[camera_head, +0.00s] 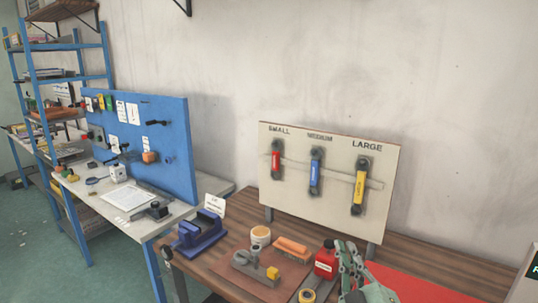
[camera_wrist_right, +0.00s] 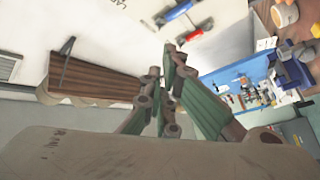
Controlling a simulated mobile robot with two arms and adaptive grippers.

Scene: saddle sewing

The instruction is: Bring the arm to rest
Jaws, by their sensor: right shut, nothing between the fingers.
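My right gripper (camera_head: 350,262) shows at the bottom of the head view, low and right of centre, over the front of the wooden bench (camera_head: 440,268). Its fingers are shut with nothing between them. In the right wrist view the closed green-padded fingers (camera_wrist_right: 165,85) fill the middle, and the scene behind is steeply tilted. A red object (camera_head: 326,258) stands just left of the gripper in the head view. I cannot tell whether they touch. My left gripper is in neither view.
A tool board (camera_head: 330,215) with red, blue and yellow handled tools stands on the bench. A blue pegboard (camera_head: 150,140) stands further left.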

